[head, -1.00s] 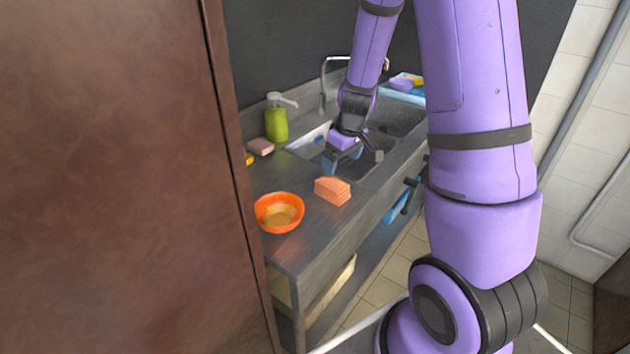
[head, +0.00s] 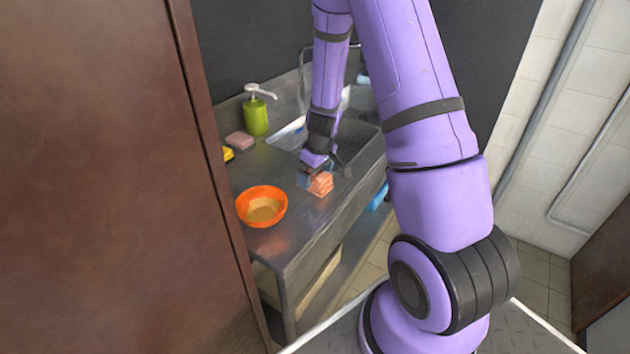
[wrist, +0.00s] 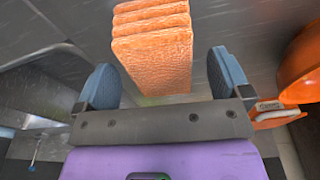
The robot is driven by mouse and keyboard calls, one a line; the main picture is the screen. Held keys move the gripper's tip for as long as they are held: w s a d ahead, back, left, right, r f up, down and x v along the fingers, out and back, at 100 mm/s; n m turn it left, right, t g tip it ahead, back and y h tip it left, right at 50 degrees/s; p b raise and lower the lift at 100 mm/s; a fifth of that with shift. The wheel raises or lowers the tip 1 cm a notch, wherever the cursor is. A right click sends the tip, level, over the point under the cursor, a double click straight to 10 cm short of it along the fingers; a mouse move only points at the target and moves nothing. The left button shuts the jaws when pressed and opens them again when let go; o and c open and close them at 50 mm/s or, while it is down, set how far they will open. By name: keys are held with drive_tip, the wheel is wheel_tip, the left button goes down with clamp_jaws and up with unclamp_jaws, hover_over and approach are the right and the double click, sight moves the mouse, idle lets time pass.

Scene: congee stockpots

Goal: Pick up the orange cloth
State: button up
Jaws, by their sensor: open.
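The orange cloth (head: 321,184) is a folded stack lying on the metal counter, between the sink and the orange bowl. In the wrist view the cloth (wrist: 152,48) shows its folded layers just beyond my fingertips, in line with the gap between them. My gripper (head: 322,172) is low over the counter beside the cloth. In the wrist view my gripper (wrist: 162,80) is open, with its two blue-grey fingers wide apart and nothing held. The cloth's near end reaches about the gap; whether it is between the fingers in depth I cannot tell.
The orange bowl (head: 262,206) stands close to the cloth at the counter's front left. A green soap bottle (head: 256,112), a pink sponge (head: 240,141) and a yellow item (head: 228,153) are along the back. The sink (head: 357,136) lies behind. A brown panel (head: 95,180) fills the left.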

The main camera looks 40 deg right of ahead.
drive_tip(key=shift+w+f, duration=0.2)
drive_tip(key=shift+f, duration=1.15)
drive_tip(key=c, duration=1)
drive_tip(key=shift+r, duration=0.15)
